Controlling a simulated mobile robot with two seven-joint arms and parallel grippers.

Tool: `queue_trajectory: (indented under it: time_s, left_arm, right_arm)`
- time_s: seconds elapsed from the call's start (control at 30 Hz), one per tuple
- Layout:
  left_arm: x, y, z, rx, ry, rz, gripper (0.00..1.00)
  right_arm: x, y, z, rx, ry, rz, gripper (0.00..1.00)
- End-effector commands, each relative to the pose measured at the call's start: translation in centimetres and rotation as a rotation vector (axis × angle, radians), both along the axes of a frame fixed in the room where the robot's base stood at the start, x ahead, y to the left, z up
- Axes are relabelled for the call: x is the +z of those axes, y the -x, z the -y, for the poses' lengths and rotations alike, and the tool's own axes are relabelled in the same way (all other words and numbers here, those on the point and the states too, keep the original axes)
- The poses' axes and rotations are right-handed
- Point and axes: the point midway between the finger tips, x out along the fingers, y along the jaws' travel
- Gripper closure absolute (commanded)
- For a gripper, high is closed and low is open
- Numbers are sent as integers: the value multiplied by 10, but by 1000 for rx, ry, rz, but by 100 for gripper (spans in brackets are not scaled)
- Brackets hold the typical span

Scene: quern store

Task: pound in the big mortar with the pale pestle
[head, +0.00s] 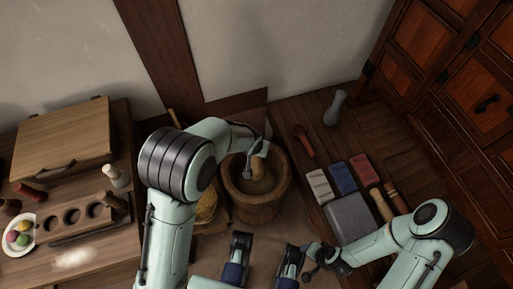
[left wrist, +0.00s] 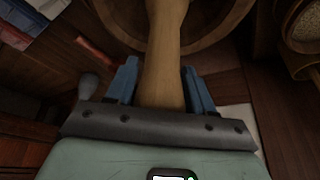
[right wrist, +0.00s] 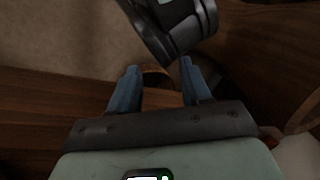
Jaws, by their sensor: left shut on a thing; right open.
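The big mortar (head: 282,205) is a round wooden tub standing upright on the floor in the middle of the head view. My left gripper (head: 256,160) is over its mouth, shut on the pale pestle (head: 258,168). The left wrist view shows the pestle shaft (left wrist: 163,65) between the blue fingers, reaching over the mortar's rim (left wrist: 215,38). I cannot tell whether its end touches the mortar's bottom. My right gripper (head: 265,262) is open and empty, in front of the mortar; its fingers (right wrist: 160,88) are apart in the right wrist view.
A basket of grain (head: 207,208) stands left of the mortar. The left table holds a wooden box (head: 62,140), a rack with holes (head: 88,218) and a plate of coloured balls (head: 19,237). Right are a grey bottle-shaped object (head: 335,107), coloured blocks (head: 341,178), a grey slab (head: 350,218) and a cabinet (head: 455,110).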

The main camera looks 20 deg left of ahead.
Motion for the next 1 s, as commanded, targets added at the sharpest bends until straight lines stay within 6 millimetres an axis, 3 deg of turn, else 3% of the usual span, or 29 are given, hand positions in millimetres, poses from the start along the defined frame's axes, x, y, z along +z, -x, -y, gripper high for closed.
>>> queue_trajectory:
  time_s: [0.4, 1.0]
  left_arm:
    - [-65, -1, 0, -1, 0, 0, 90]
    - [-73, -1, 0, 1, 2, 3, 90]
  right_arm:
    - [-41, 3, -1, 3, -3, -23, 52]
    - [-44, 7, -3, 10, -6, -30, 52]
